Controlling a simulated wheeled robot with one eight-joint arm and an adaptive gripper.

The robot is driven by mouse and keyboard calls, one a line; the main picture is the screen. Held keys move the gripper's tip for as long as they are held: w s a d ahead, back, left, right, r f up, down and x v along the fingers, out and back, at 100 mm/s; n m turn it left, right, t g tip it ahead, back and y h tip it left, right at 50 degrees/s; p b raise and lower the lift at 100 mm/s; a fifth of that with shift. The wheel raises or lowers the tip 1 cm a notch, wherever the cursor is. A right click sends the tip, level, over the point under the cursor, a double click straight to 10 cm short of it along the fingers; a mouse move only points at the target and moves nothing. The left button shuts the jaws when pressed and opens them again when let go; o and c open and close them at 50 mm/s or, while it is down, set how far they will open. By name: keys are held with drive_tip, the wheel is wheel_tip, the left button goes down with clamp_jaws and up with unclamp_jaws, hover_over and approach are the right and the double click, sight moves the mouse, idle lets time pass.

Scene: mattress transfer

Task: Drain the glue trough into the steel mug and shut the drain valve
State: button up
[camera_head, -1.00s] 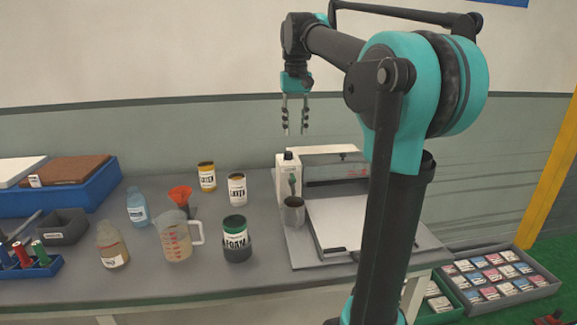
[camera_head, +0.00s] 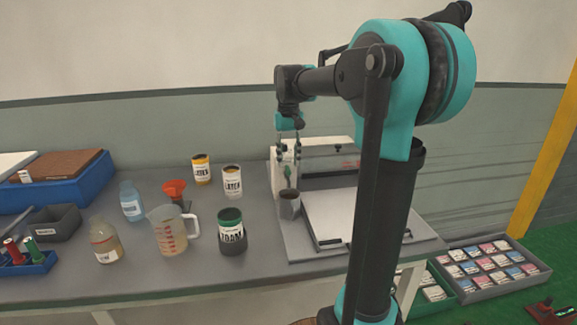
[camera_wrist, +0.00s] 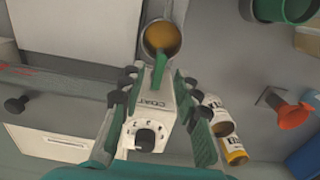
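The steel mug (camera_head: 289,207) stands upright at the front left of the machine; in the wrist view the mug (camera_wrist: 162,38) shows an amber-brown surface inside. The white glue trough (camera_head: 274,177) stands behind it and is marked COAT on its body (camera_wrist: 154,108) in the wrist view. A green valve lever (camera_head: 287,173) is on the trough's mug side; in the wrist view the lever (camera_wrist: 160,68) points toward the mug. My gripper (camera_head: 288,162) points down over the trough. Its fingers are open, one on each side of the trough and lever. Whether either finger touches is unclear.
A flat white machine bed (camera_head: 340,216) lies right of the mug. The bench front (camera_head: 200,280) is clear.

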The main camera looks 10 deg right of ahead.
sight(288, 170)
drive_tip(key=shift+f, duration=1.35)
drive_tip(key=shift+c, duration=0.3)
clamp_jaws()
